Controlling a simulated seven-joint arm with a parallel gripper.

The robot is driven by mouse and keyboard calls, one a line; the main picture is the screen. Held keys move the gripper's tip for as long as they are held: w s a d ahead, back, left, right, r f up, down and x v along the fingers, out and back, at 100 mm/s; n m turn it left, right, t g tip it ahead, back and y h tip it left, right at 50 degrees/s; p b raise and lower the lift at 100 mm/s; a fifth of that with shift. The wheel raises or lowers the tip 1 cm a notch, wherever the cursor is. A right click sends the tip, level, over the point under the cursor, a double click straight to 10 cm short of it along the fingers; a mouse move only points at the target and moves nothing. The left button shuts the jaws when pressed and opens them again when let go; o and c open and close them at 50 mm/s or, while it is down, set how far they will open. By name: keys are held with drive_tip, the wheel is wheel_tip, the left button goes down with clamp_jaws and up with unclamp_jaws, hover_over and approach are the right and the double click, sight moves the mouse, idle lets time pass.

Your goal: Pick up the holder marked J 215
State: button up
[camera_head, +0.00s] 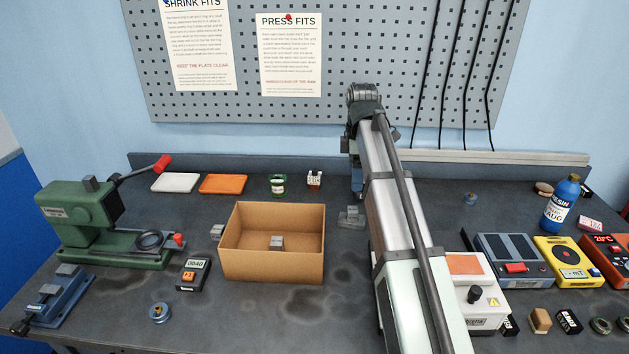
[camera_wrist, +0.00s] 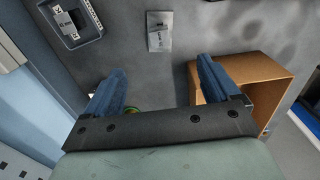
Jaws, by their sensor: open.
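My gripper (camera_head: 357,192) is open and empty above the back middle of the bench, right of the cardboard box. In the wrist view its two blue fingers (camera_wrist: 162,70) are spread wide. A small grey metal holder on a flat plate (camera_head: 351,217) lies on the bench near the fingertips; it also shows in the wrist view (camera_wrist: 158,38), beyond the gap between the fingers. Other small grey metal pieces lie inside the box (camera_head: 277,242) and at its left side (camera_head: 217,231). I cannot read J 215 on any of them.
The cardboard box (camera_head: 273,268) stands open left of my arm. A grey tray (camera_wrist: 88,38) with a labelled piece sits at the wrist view's upper left. A green press (camera_head: 85,218) stands far left; meters (camera_head: 510,262) and a blue bottle (camera_head: 562,202) are right.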

drive_tip(key=m+t+y, duration=0.9)
drive_tip(key=m+t, duration=0.1)
hover_over(316, 172)
drive_tip(key=s+d, duration=0.1)
drive_tip(key=s, duration=0.1)
wheel_tip(316, 172, down, 4)
drive_tip(key=shift+h, duration=0.3)
drive_tip(key=f, duration=0.6)
drive_tip(key=shift+w+d+f, duration=0.15)
drive_tip(key=shift+w+f, duration=0.15)
drive_tip(key=shift+f, duration=0.05)
drive_tip(key=shift+x, duration=2.55)
drive_tip(key=shift+r, duration=0.1)
drive_tip(key=shift+c, duration=0.5)
drive_tip(key=shift+t, duration=0.3)
drive_tip(key=c, duration=1.2)
